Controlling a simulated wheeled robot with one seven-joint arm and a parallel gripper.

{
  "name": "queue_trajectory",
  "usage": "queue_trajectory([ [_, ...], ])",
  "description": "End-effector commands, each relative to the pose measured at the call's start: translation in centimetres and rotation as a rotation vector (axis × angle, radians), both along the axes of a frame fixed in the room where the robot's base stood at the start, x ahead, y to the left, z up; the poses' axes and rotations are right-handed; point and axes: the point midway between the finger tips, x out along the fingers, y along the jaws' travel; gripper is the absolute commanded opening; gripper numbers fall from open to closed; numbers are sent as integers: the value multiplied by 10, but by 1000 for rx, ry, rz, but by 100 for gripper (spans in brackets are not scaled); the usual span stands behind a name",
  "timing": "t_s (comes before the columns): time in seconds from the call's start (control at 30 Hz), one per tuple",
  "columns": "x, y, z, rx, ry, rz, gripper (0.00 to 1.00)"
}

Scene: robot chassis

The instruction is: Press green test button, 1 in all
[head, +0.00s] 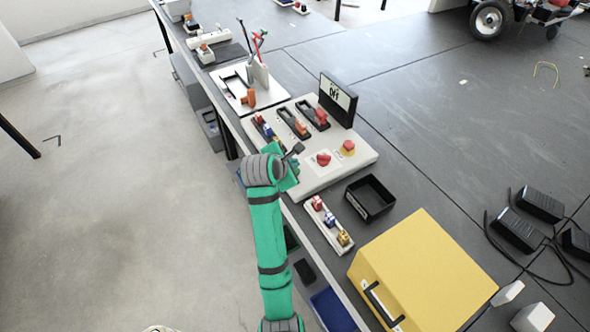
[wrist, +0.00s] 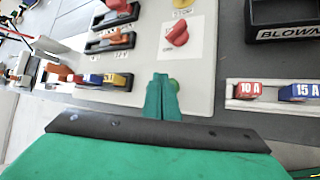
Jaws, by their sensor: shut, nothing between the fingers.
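The control panel (head: 322,177) is a light slab on the bench with switches and knobs; it also shows in the wrist view (wrist: 205,86). My gripper (wrist: 162,84) is shut and empty, its green fingertips together over the panel's near edge. A small yellow-green round button (wrist: 174,84) shows just beside and behind the fingertips, partly hidden by them. I cannot tell whether the fingertips touch it. In the head view my wrist hides that spot. A red rotary knob (wrist: 177,34) sits on a white plate beyond the fingers.
A yellow-based red stop button (head: 347,148) stands near the knob. A black sign (head: 338,97) rises at the panel's back. An empty black tray (head: 370,197), a fuse strip (head: 328,228) and a yellow box (head: 428,275) lie nearer. Rocker switches (wrist: 112,40) sit at left.

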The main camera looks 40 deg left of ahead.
Motion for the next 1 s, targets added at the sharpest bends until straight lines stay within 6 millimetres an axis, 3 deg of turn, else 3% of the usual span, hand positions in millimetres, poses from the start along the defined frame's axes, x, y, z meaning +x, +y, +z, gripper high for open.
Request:
queue_trajectory([
  [0.23,1,0,5,2,-2,0,0],
  [0.73,1,0,46,1,-3,-1,0],
  [1.0,0,0,50,0,-1,-1,0],
])
